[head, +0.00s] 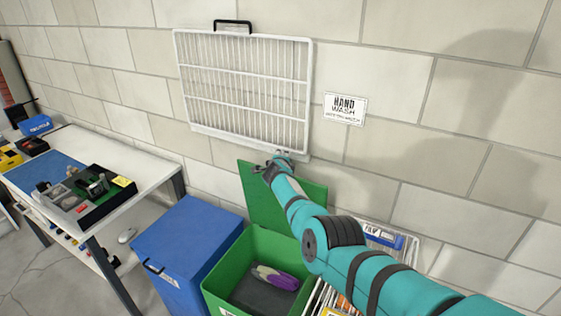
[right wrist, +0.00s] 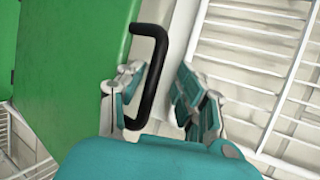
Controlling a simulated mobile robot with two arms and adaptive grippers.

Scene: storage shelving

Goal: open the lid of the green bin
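The green bin (head: 222,292) stands against the wall with its inside showing. Its green lid (head: 262,212) is raised upright behind it, near the wall. The lid also fills the left of the right wrist view (right wrist: 70,60). My right gripper (head: 272,166) is at the lid's top edge. In the right wrist view my right gripper (right wrist: 158,88) has its fingers apart on either side of the lid's black handle (right wrist: 158,70). The handle lies nearer the left finger, and a gap shows to the right finger. My left gripper is not in view.
A closed blue bin (head: 190,245) stands left of the green one. A white wire rack (head: 245,85) hangs above. A workbench (head: 150,175) is at left, a basket (head: 385,242) at right.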

